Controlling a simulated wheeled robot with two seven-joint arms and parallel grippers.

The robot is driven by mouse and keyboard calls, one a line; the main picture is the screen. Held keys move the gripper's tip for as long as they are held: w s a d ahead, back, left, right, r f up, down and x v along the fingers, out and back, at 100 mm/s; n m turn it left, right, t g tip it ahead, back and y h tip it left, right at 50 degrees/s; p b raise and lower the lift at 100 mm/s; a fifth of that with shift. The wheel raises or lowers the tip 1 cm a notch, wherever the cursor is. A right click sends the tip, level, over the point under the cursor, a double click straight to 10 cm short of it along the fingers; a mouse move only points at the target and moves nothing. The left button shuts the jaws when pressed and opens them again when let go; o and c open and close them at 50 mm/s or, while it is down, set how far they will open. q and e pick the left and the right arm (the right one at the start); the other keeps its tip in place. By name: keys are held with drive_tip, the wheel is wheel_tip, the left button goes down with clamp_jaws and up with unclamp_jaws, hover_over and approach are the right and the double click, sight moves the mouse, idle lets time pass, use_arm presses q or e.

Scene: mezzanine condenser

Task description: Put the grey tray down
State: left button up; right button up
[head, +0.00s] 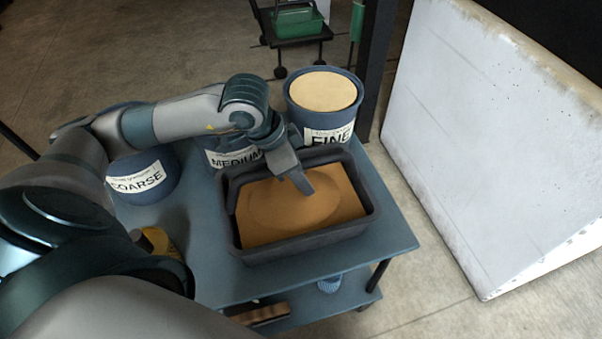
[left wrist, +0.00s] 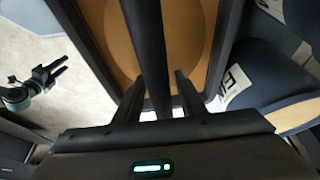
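The grey tray (head: 235,245) is a dark, open rectangular box with tan, sand-like fill. It sits on top of the blue-grey cart (head: 385,245), and the visible parts of its base appear to touch the top. My left gripper (head: 300,182) points down over the far half of the fill, close to the tray's far wall. In the left wrist view a dark bar (left wrist: 153,50) crosses the fill in front of my left gripper; whether it is fingers or something held is unclear. A forked gripper, apparently my right one (left wrist: 52,73), shows there with its fingers apart.
Buckets marked FINE (head: 326,92), MEDIUM (head: 235,160) and COARSE (head: 138,183) stand along the cart's far and left sides. A yellow-labelled item (head: 158,242) is left of the tray. A large pale panel (head: 490,140) stands at right. The cart top's right front is bare.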

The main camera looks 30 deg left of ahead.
use_arm(q)
drive_tip(key=v, duration=0.9)
drive_tip(key=shift+r, duration=0.25)
drive_tip(key=r+p, duration=0.1)
drive_tip(key=p, duration=0.2)
drive_tip(key=shift+s+a, duration=0.15)
drive_tip(key=shift+s+a+r+p, duration=0.15)
drive_tip(key=shift+r+p, duration=0.2)
drive_tip(key=shift+p, duration=0.7)
drive_tip(key=shift+s+a+r+p, duration=0.15)
drive_tip(key=shift+r+p, duration=0.15)
drive_tip(key=shift+p, duration=0.75)
use_arm(e)
wheel_tip(320, 180, down, 10)
drive_tip(key=a+t, duration=0.1)
drive_tip(key=shift+a+r+t+y, duration=0.2)
drive_tip(key=shift+a+t+y, duration=0.1)
drive_tip(key=shift+t, duration=0.1)
